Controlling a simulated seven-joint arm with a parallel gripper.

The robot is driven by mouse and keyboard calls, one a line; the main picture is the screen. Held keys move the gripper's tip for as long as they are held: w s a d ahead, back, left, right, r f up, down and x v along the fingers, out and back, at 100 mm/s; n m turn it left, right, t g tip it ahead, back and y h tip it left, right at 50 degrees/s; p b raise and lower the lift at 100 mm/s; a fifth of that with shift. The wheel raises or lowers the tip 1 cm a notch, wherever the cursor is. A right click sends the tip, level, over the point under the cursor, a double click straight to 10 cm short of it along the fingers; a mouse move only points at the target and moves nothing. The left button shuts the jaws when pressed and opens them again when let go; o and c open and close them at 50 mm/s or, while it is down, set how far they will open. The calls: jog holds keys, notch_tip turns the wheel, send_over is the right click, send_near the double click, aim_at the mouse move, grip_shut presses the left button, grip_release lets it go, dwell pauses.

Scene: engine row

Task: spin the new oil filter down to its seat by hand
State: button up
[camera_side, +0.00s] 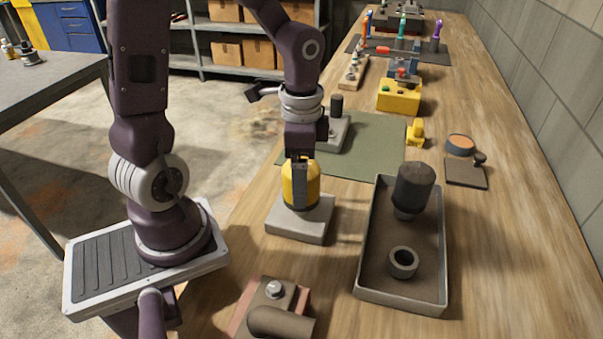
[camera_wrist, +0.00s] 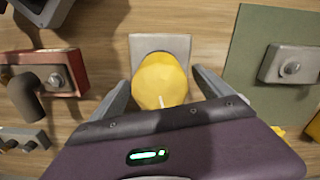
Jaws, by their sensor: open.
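The new oil filter is a yellow canister (camera_side: 300,182) standing upright on a pale grey block (camera_side: 300,219) on the bench. It also shows in the wrist view as a yellow dome (camera_wrist: 158,80) over the block (camera_wrist: 160,41). My gripper (camera_side: 299,185) is above and around the filter, with one finger in front of it in the side view. In the wrist view the two fingers (camera_wrist: 160,88) stand on either side of the filter, open with gaps. The joint between filter and block is too small to judge.
A grey tray (camera_side: 360,277) on the right holds a dark cylinder (camera_side: 413,187) and a dark ring (camera_side: 403,262). A reddish block with a brown pipe (camera_side: 282,321) stands in front. A green mat (camera_side: 370,145) with a grey fixture (camera_side: 333,132) lies behind. Bare bench lies right of the tray.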

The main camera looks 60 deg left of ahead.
notch_tip(320, 180, up, 6)
jog(key=shift+r, duration=0.25)
notch_tip(320, 180, down, 8)
jog(key=shift+f, duration=0.15)
jog(key=c, duration=1.9)
jog(key=shift+o, duration=0.2)
jog(key=m, duration=1.7)
jog(key=shift+f, duration=0.1)
